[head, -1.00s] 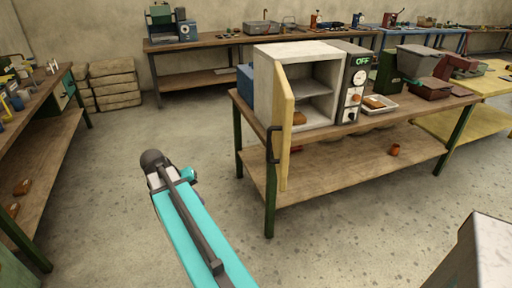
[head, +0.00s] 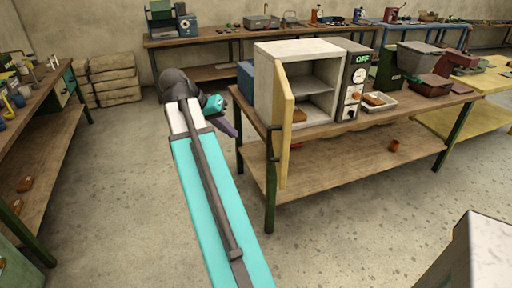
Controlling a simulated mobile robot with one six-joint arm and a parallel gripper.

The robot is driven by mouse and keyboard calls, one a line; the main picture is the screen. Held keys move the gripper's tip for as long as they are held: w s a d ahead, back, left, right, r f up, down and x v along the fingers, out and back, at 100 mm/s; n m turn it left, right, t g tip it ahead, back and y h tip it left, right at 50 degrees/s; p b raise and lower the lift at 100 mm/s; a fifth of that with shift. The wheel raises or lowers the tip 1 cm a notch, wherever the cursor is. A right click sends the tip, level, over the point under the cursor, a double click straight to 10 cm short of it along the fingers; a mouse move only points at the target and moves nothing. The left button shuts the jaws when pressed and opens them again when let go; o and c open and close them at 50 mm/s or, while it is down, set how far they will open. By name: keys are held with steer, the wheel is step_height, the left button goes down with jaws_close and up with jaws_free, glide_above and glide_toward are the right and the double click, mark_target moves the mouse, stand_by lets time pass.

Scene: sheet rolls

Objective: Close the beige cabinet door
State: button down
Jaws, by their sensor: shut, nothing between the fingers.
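The beige cabinet door (head: 285,135) stands open at the front left of the grey-white cabinet (head: 263,85), seen nearly edge-on. Its dark handle (head: 273,143) is on the left-facing side. The cabinet's inside shows a shelf and a brown lump (head: 299,115). My gripper (head: 230,127) is at the end of the teal arm, left of the door and apart from it. It is small and dark in this view and looks shut and empty; part of it is hard to make out.
The cabinet stands on a wooden bench (head: 350,165) with green legs, beside a control panel (head: 355,85) reading OFF. A white tray (head: 392,106) and bins sit to the right. Another bench (head: 50,150) is at the left. Open floor (head: 110,200) lies between the benches.

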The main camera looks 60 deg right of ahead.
stand_by(0.4)
steer(key=s+d+f+p, duration=0.3)
steer(key=s+d+f, duration=0.3)
steer(key=d+f, duration=0.1)
steer(key=shift+s+f, duration=0.25)
steer(key=shift+f, duration=0.25)
stand_by(0.4)
steer(key=shift+s, duration=0.15)
stand_by(0.4)
